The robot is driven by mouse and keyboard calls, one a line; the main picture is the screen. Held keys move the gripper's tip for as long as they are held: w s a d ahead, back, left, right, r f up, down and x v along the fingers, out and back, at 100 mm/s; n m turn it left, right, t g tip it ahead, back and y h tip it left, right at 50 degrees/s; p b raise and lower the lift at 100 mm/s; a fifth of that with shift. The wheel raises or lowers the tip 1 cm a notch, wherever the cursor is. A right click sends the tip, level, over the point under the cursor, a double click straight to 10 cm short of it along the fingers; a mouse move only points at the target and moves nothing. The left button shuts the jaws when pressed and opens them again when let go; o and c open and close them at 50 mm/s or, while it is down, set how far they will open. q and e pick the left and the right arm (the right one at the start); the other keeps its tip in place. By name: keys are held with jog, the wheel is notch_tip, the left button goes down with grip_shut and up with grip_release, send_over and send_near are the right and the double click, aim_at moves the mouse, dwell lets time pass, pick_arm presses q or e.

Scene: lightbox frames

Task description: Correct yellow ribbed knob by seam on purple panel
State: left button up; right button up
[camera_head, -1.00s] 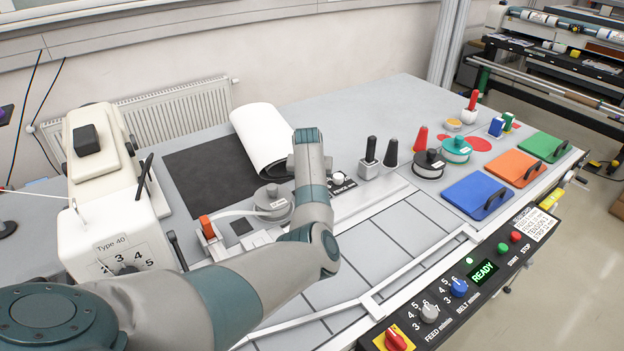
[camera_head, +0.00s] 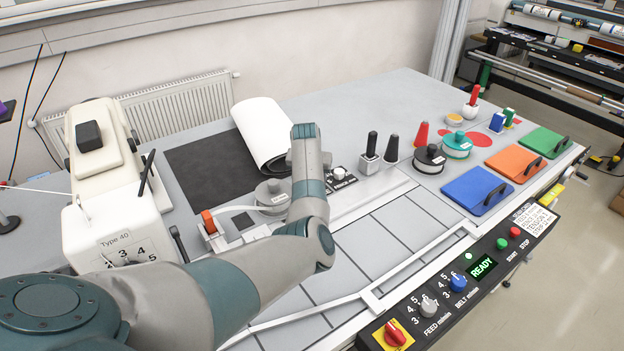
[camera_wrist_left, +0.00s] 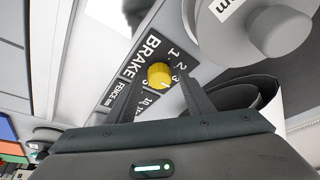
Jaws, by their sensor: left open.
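A yellow ribbed knob (camera_wrist_left: 159,75) sits on a dark panel marked BRAKE (camera_wrist_left: 140,68) in the left wrist view, with numbers around it. The panel looks black, not purple. Where the knob points is too small to tell. My left gripper (camera_wrist_left: 159,84) is open, its two dark fingers reaching toward the knob, one on each side in the picture. Whether they touch it I cannot tell. In the head view, my left arm hides the gripper and the yellow knob. My right gripper is in neither view.
A grey spool (camera_head: 270,193) stands left of my arm; a pale roll (camera_head: 262,132) lies behind it. A white machine marked Type 40 (camera_head: 112,222) stands at left. Black-handled blocks and blue (camera_head: 476,192), orange and green plates lie to the right. A control strip (camera_head: 440,290) edges the front.

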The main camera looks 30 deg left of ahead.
pick_arm(q)
jog(key=shift+r, duration=0.1)
jog(key=b+v, duration=0.5)
jog(key=v, duration=1.2)
jog(key=shift+s, duration=0.1)
